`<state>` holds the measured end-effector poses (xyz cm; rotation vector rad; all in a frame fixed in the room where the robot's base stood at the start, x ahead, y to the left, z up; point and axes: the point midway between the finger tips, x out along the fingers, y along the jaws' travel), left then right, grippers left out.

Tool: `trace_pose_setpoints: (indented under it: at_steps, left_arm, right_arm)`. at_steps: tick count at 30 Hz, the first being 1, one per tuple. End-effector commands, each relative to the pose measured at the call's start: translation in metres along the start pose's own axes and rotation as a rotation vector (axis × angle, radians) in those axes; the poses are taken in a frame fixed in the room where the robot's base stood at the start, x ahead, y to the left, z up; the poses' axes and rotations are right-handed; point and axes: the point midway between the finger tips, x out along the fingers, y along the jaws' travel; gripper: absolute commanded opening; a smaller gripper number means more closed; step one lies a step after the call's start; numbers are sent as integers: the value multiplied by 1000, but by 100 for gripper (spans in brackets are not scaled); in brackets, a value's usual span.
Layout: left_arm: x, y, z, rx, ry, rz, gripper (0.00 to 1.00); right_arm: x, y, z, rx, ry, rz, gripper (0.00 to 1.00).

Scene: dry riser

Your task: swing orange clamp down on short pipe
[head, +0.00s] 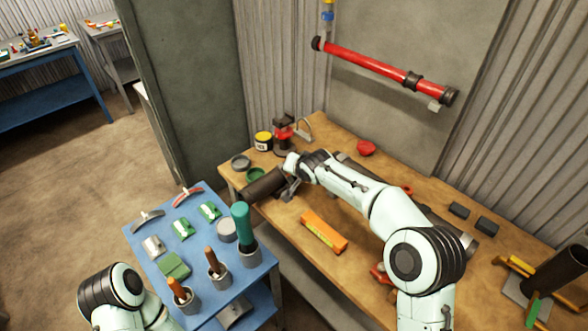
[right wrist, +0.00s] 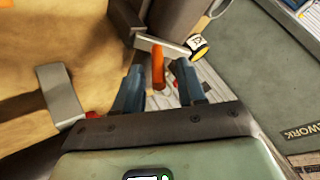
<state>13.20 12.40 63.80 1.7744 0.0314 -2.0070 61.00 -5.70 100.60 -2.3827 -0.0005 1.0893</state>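The short pipe (head: 264,186) is a dark cylinder at the near left end of the wooden bench, and it also shows at the top of the right wrist view (right wrist: 182,18). A grey metal clamp bar (right wrist: 163,47) with an orange handle (right wrist: 158,68) lies by the pipe in that view. My right gripper (right wrist: 159,84) is open, its two blue fingers on either side of the orange handle with visible gaps. In the head view my right arm hides most of the clamp. My left arm shows at lower left; its gripper is out of view.
A blue cart (head: 150,263) with tools and pots stands left of the bench (head: 318,268). An orange level (head: 323,232) lies on the bench. A red pipe (head: 365,62) is mounted on the wall. Cans and a red-black tool (head: 283,135) stand behind the short pipe.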

Motion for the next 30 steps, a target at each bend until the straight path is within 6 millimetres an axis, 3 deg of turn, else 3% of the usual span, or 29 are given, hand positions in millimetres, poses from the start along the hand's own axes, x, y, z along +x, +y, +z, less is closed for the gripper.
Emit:
trace_pose_setpoints:
  at_steps: [7, 21, 30]
  left_arm:
    - [8, -4, 4, -2, -6, -2, 43]
    - [32, -16, 14, -8, -21, -7, 43]
    - [33, -17, 14, -8, -22, -8, 43]
  right_arm:
    - [-18, 0, 1, 0, 1, -2, 40]
    - [-116, 0, 0, 0, 2, -2, 40]
    - [-134, 0, 0, 0, 0, -1, 40]
